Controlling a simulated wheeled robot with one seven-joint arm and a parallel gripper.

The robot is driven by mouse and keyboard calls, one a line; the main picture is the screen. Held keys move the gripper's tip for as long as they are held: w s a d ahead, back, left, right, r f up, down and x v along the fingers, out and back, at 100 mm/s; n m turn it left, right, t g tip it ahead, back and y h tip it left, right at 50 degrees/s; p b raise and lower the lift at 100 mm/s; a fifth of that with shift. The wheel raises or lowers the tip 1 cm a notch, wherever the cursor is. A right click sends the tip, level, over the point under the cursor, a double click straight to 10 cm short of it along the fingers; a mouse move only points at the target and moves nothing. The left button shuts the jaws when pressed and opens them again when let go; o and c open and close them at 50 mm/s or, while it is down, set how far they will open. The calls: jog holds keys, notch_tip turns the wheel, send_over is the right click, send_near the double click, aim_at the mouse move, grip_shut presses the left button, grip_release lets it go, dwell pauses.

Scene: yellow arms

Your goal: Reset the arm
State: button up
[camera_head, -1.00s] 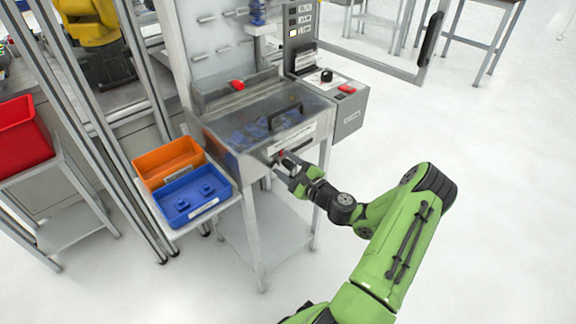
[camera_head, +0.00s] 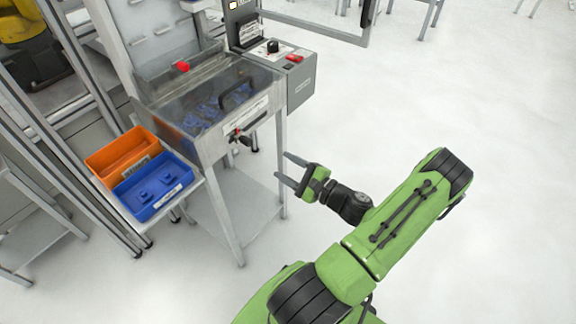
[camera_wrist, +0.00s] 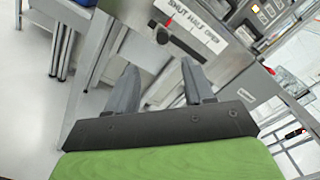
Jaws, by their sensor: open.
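My green arm reaches in from the bottom right in the head view. My gripper (camera_head: 283,171) is open and empty, held in the air to the right of the machine's front leg. It stands apart from the machine (camera_head: 262,112). In the wrist view my gripper (camera_wrist: 160,85) shows two grey fingers spread apart with nothing between them. Beyond them is the machine's front with a black lever knob (camera_wrist: 163,37) and a label reading SHUT, HALF, OPEN (camera_wrist: 196,24). The same lever (camera_head: 240,136) shows in the head view, below the clear cover (camera_head: 205,92).
An orange bin (camera_head: 122,153) and a blue bin (camera_head: 152,190) with small blue parts sit on a side shelf left of the machine. A control box (camera_head: 290,75) is at its right. Metal posts stand at the left. The floor (camera_head: 430,100) to the right is open.

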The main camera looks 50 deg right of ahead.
jog(key=shift+w, duration=0.1)
dwell(0.4)
jog(key=w+a+r+n+g+y+p, duration=0.1)
jog(key=a+r+n+g+y+p, duration=0.3)
jog(key=a+n+g, duration=0.45)
jog(key=w+a+r+n+g+y+p, duration=0.15)
jog(key=a+r+n+g, duration=0.35)
jog(key=a+n, duration=0.5)
jog(key=s+a+r+n+h+p, duration=0.2)
jog(key=s+r, duration=0.4)
jog(key=r, duration=0.4)
jog(key=s+a+r+n+t+h+p, duration=0.1)
jog(key=s+a+r+n+h, duration=0.3)
jog(key=r, duration=0.6)
jog(key=shift+s+a+n+p, duration=0.8)
jog(key=shift+s+a+n, duration=0.15)
jog(key=shift+s+n, duration=0.15)
jog(key=shift+c, duration=0.4)
